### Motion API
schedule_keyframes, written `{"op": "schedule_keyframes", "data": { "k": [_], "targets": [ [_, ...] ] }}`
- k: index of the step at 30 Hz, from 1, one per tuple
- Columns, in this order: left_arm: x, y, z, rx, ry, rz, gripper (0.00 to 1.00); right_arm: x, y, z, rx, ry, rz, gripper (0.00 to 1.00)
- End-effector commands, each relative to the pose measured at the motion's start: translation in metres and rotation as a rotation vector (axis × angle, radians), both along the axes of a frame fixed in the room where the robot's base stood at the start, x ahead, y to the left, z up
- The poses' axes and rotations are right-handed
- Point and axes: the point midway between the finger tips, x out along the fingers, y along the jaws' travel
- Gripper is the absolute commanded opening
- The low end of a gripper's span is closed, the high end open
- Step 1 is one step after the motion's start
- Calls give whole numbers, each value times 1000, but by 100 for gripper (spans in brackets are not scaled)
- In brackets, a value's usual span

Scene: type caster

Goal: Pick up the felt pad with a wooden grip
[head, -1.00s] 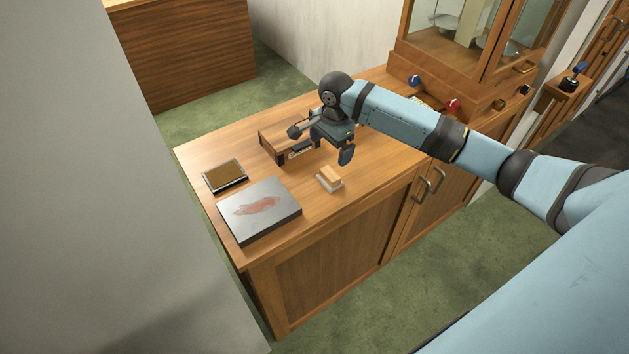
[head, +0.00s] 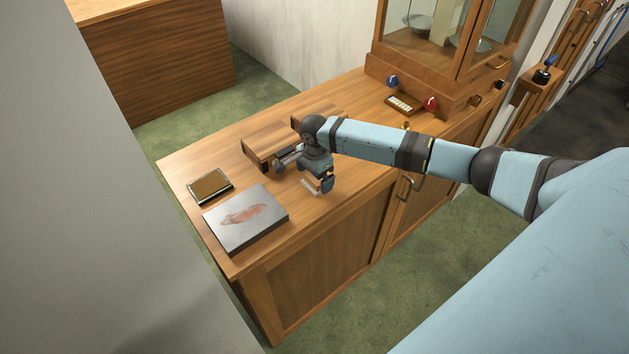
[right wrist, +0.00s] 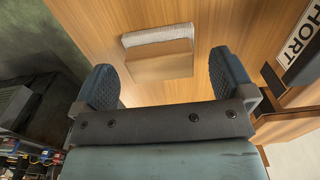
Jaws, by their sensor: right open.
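The felt pad with a wooden grip lies on the wooden bench top; its pale felt edge (head: 312,189) shows under my right gripper (head: 305,178) in the head view, which hides most of the rest. In the right wrist view the wooden grip (right wrist: 160,62) and pale felt (right wrist: 157,36) lie between and slightly beyond the open fingers of my right gripper (right wrist: 165,74). The jaws are not closed on the pad; I cannot tell exactly how high they are above it. My left gripper is not in view.
A grey slab with a reddish stain (head: 246,218) and a framed brown pad (head: 209,186) lie to the left. A wooden stand (head: 268,143) sits behind the gripper. A glass-fronted cabinet (head: 445,45) stands at the back right, with blue (head: 392,81) and red knobs (head: 431,103).

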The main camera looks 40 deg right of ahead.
Motion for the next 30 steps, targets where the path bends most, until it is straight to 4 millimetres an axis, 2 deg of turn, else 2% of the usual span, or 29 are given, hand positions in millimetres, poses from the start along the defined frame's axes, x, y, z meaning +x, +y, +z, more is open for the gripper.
{"op": "schedule_keyframes", "data": {
  "k": [5, 12, 14, 19, 30],
  "targets": [
    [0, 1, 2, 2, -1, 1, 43, 0, 0, -19, 0, -1, -1, 100],
    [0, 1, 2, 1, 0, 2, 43, 0, 0, -21, 0, -1, 0, 100],
    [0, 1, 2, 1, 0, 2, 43, 0, 0, -21, 0, -1, 0, 88],
    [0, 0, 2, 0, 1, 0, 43, 0, 0, -21, 0, -1, 0, 50],
    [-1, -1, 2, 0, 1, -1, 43, 0, 0, -18, 1, -2, 0, 49]
  ]
}}
